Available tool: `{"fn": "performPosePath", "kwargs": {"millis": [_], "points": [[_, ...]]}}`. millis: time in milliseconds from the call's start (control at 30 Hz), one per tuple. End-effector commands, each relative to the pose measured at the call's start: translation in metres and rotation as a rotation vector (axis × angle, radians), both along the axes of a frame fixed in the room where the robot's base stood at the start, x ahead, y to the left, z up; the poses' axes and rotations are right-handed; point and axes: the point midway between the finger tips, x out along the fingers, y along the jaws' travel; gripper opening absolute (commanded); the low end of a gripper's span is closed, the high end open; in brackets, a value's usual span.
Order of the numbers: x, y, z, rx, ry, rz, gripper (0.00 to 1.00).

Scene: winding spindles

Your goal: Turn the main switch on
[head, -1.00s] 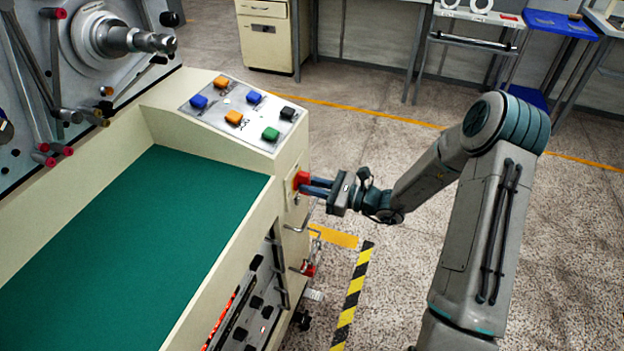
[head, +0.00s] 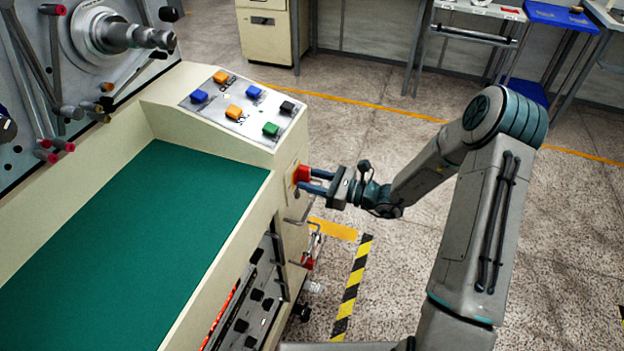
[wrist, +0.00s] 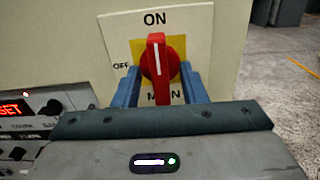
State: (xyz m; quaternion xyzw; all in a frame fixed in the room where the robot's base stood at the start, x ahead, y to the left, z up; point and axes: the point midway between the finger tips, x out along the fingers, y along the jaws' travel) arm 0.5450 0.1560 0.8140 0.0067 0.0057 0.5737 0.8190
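The main switch is a red rotary knob (wrist: 158,60) on a yellow plate, inside a white label (wrist: 200,35) reading ON at the top, OFF at the left and MAIN below, partly covered. The knob's handle stands upright, its white line pointing up at ON. In the head view the red switch (head: 301,174) is on the end face of the cream machine. My gripper (head: 316,181) reaches it from the right. In the wrist view its blue fingers (wrist: 160,82) stand apart, left and right of the knob, with gaps beside the handle. Whether they touch the knob's base I cannot tell.
The sloped panel (head: 240,112) with coloured buttons is above the switch. Bent handles (head: 300,218) stick out below it. A panel with a red display (wrist: 18,108) is at the left in the wrist view. The floor right of the machine is open.

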Motion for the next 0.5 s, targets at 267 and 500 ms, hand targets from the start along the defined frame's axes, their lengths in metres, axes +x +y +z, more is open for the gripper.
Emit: {"fn": "performPosePath", "kwargs": {"millis": [267, 500], "points": [[-0.003, -0.009, 0.001, 0.0, -0.002, 0.0, 0.38], [-0.019, -0.056, 0.0, 0.0, -0.001, -0.005, 0.38]]}}
